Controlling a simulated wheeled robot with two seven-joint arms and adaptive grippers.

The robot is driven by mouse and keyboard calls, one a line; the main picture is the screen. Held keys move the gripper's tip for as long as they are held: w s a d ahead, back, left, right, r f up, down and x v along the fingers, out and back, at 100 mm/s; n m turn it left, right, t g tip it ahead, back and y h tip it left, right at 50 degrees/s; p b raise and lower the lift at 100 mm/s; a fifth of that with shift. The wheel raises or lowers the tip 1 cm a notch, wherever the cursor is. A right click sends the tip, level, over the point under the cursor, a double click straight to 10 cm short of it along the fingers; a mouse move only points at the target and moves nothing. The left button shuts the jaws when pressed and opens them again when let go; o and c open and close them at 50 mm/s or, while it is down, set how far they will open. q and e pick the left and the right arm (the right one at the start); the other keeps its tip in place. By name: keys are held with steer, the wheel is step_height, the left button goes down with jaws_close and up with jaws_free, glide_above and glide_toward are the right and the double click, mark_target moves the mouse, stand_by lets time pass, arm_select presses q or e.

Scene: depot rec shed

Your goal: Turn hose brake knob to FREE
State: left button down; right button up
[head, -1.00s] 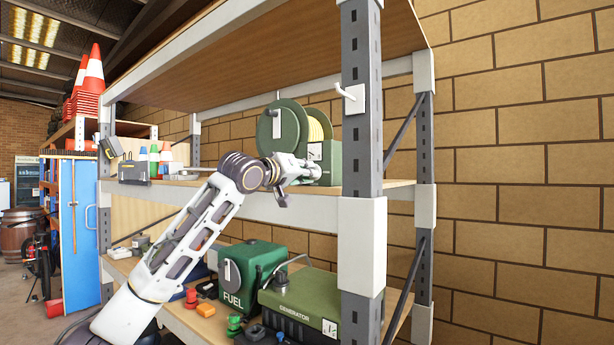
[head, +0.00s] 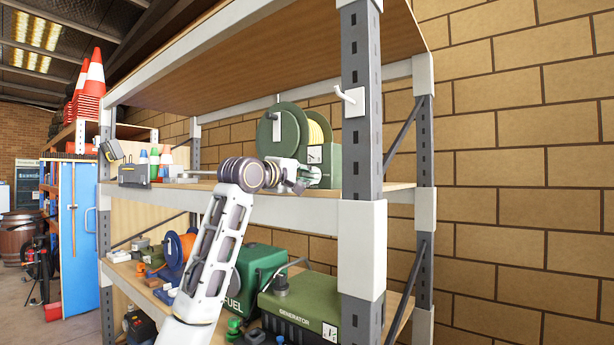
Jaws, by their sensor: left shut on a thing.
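The hose reel (head: 278,128) is a green drum with a yellow hose and a green housing, standing on the middle shelf. A white label plate (head: 315,154) shows on its front. My left gripper (head: 314,174) is at the lower front of the reel, shut on a small part there that I take to be the brake knob. The gripper hides the knob, so its setting cannot be read. My right gripper is not in view.
The grey shelf upright (head: 362,110) with a white hook (head: 345,94) stands just right of the gripper. Below are a green fuel can (head: 262,262) and a generator (head: 305,305). A grey box (head: 134,174) and small bottles stand left on the middle shelf.

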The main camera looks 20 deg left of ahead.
arm_select(q)
steer(key=shift+n, duration=0.9)
steer(key=shift+f, duration=0.1)
steer(key=c, duration=1.5)
jaws_free()
steer(key=shift+a, duration=0.1)
steer(key=shift+o, duration=0.2)
steer(key=v, duration=1.2)
